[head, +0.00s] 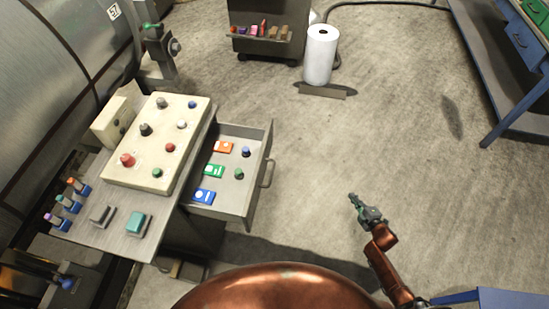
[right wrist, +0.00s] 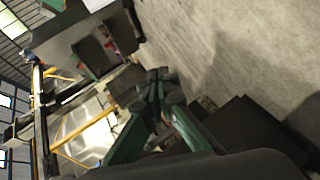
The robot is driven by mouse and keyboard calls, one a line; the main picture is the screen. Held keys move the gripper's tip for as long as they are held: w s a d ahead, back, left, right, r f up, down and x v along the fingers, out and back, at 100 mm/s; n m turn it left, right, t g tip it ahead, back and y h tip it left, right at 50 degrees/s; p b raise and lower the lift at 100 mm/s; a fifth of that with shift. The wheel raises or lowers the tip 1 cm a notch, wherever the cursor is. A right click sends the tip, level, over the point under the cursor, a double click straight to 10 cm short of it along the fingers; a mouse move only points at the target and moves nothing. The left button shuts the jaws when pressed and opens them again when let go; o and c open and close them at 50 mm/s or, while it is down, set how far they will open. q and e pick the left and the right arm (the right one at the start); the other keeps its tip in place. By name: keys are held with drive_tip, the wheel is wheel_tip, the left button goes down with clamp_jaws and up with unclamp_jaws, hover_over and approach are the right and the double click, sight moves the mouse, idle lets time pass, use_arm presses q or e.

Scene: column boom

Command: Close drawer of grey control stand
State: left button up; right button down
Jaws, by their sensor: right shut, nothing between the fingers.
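The grey control stand (head: 128,241) is at the left in the head view. Its drawer (head: 236,205) is pulled out to the right, with a handle (head: 267,172) on its front. Inside lie orange, green and blue switch pieces and a few knobs. My right gripper (head: 354,199) is over open floor to the right of the drawer, apart from the handle. Its fingers are together with nothing between them; they also show in the right wrist view (right wrist: 157,76). My left gripper is in neither view.
On the stand's top is a cream panel (head: 151,174) with several knobs. A dark cart (head: 265,45) and a white roll (head: 320,55) stand at the back. A blue-framed bench (head: 484,60) is at the upper right. The floor between is clear.

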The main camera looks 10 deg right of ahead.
drive_tip(key=w+a+r+n+y+b, duration=1)
drive_tip(key=w+r+n, duration=0.3)
drive_tip(key=r+n, duration=0.3)
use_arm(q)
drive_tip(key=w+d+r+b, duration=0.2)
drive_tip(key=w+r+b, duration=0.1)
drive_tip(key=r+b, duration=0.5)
use_arm(e)
drive_tip(key=s+a+r+n+g+y, duration=0.2)
drive_tip(key=a+r+n+g, duration=0.15)
drive_tip(key=a+n, duration=0.35)
drive_tip(key=s+a+r+n+g+y, duration=0.25)
drive_tip(key=a+n+g, duration=0.2)
drive_tip(key=n, duration=0.45)
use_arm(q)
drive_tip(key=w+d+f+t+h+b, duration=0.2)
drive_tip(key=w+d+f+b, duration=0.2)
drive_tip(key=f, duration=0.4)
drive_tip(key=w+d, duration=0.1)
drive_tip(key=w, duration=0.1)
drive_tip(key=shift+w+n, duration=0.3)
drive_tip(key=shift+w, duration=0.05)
use_arm(e)
drive_tip(key=w+x, duration=0.1)
drive_tip(key=x, duration=1.3)
drive_tip(key=shift+r+n+t, duration=0.3)
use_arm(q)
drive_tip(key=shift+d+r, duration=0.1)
use_arm(e)
drive_tip(key=shift+w+a, duration=0.1)
